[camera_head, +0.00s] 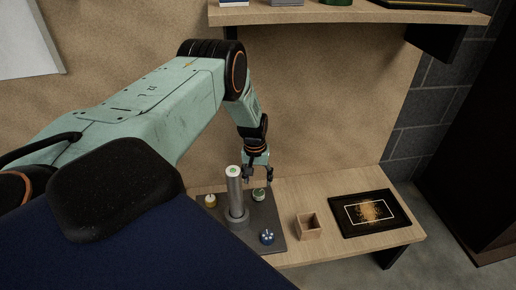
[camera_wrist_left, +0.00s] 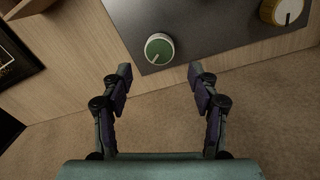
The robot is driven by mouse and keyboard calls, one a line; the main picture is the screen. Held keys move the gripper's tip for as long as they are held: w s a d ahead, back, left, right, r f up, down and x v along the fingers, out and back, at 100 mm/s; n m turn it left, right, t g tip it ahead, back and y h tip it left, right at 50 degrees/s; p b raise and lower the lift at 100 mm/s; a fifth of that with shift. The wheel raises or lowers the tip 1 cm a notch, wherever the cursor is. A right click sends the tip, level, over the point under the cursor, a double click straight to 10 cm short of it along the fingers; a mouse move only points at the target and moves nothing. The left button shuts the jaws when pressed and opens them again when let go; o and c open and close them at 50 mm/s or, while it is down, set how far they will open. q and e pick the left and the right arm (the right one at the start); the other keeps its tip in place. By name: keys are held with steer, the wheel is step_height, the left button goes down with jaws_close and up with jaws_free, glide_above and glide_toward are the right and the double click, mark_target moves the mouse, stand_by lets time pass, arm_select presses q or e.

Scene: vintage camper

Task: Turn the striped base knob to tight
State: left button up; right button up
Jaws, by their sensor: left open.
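A dark grey base plate (camera_head: 274,218) lies on the wooden bench, with a metal post (camera_head: 235,190) standing upright on it. Three small knobs sit around the post: a green one (camera_head: 259,195), a yellow one (camera_head: 210,201) and a blue one (camera_head: 267,237). I cannot tell for sure which is striped.
A small open wooden box (camera_head: 308,227) and a black tray (camera_head: 344,222) with a white-outlined panel stand to the right of the plate on the bench (camera_head: 318,190). A shelf (camera_head: 300,15) hangs above on the wall. The post stands close beside my left gripper.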

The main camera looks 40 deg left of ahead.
mark_target(259, 193)
arm_select(q)
steer(key=shift+r, duration=0.7)
steer(key=shift+r+n+p, duration=0.1)
steer(key=shift+n+p, duration=0.55)
steer(key=shift+n, duration=0.25)
steer(key=n+p, duration=0.3)
steer(key=n, duration=0.3)
steer(key=shift+s+d+r+y+p, duration=0.1)
steer(key=shift+y+p, duration=0.2)
steer(key=n+p, duration=0.1)
steer(key=n, duration=0.2)
steer(key=shift+s+d+n, duration=0.1)
steer(key=shift+d+n, duration=0.05)
steer(key=shift+n, duration=0.15)
steer(key=shift+f+n+p, duration=0.2)
steer(key=shift+n+p, duration=0.4)
steer(key=shift+n, duration=0.4)
steer(key=shift+f+b, duration=2.35)
steer(key=shift+f, duration=1.55)
steer(key=shift+w, duration=0.2)
